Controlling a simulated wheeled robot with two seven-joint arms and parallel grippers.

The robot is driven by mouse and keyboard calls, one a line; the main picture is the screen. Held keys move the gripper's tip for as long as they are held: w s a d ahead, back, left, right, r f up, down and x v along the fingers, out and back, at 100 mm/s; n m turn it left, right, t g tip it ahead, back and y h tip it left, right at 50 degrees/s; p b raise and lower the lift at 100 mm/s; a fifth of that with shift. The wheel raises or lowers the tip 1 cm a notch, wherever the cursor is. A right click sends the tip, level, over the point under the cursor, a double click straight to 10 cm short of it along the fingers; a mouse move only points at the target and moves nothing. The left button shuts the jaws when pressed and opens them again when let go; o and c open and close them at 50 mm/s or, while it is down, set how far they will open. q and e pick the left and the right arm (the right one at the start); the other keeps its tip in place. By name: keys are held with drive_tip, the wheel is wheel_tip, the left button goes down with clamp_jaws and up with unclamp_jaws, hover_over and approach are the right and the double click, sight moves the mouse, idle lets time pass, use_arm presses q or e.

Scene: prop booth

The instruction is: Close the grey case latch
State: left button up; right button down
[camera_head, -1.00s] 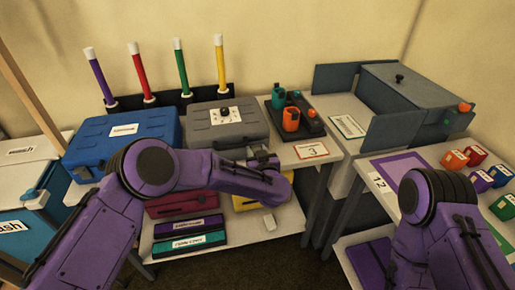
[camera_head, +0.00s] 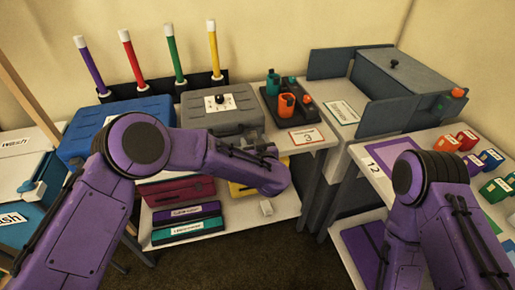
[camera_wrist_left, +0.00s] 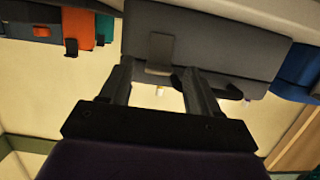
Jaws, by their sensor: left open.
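The grey case (camera_head: 232,101) lies closed-lidded on the upper shelf, with a white card and a black knob on top. In the left wrist view, which shows the scene upside down, the case front (camera_wrist_left: 225,40) carries a grey latch plate (camera_wrist_left: 160,50) and a dark handle (camera_wrist_left: 189,82). My left gripper (camera_wrist_left: 155,72) is open and empty, its two fingers to either side of the latch; I cannot tell if they touch it. In the head view the left gripper (camera_head: 252,138) is at the case's front right, mostly hidden by its wrist. The right gripper is out of view.
A blue case (camera_head: 120,115) stands left of the grey one. A dark tray (camera_head: 297,113) with orange and teal holders is to its right, with a number card (camera_head: 306,137) in front. Several coloured markers stand behind. A lower shelf (camera_head: 275,222) holds more cases.

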use_arm(q)
drive_tip(key=v, duration=0.7)
drive_tip(key=shift+b, duration=0.35)
